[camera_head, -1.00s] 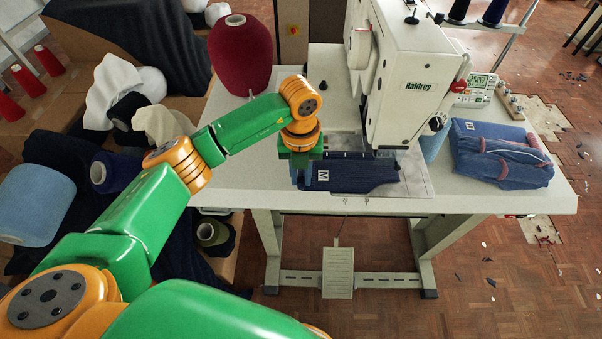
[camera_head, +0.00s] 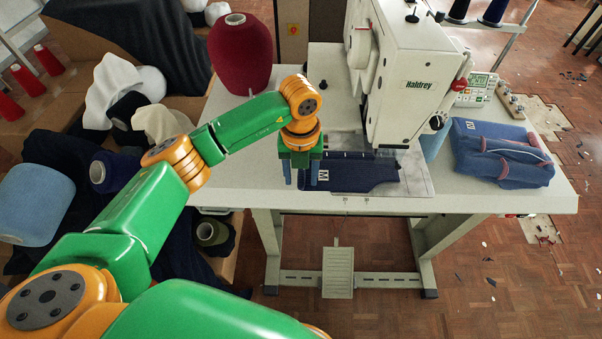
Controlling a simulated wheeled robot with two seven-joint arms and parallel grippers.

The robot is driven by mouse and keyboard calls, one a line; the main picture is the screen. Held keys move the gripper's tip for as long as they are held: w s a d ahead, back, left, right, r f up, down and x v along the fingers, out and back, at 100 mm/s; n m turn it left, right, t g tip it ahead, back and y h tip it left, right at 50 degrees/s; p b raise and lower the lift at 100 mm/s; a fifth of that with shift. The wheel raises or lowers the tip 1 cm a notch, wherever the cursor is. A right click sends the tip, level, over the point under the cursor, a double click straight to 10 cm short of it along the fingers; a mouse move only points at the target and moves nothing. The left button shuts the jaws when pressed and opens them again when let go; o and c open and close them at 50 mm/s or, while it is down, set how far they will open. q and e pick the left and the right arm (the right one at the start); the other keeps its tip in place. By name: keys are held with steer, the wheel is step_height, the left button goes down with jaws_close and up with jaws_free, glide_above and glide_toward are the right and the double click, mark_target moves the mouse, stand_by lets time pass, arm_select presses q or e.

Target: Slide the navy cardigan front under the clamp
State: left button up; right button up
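The navy cardigan front (camera_head: 362,176) lies flat on the white table, with a white M label (camera_head: 321,175) near its left end. Its right part is at the sewing machine's clamp area (camera_head: 387,152), under the machine head; how far it reaches beneath the clamp is hard to tell. My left gripper (camera_head: 301,178) points down at the left end of the cardigan front, its two fingers spread apart. It appears open, and no cloth shows clearly between the fingers. My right gripper is not in view.
The white sewing machine (camera_head: 412,85) stands over the table (camera_head: 250,170). A dark red yarn cone (camera_head: 240,55) stands at the back left. Folded blue garments (camera_head: 500,153) lie at the right. A pedal (camera_head: 338,272) is below. The table's front left is clear.

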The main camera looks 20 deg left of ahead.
arm_select(q)
steer(key=shift+r, duration=0.4)
step_height(320, 180, up, 6)
steer(key=shift+r+b, duration=0.2)
steer(key=shift+b, duration=0.75)
steer(key=shift+f, duration=0.1)
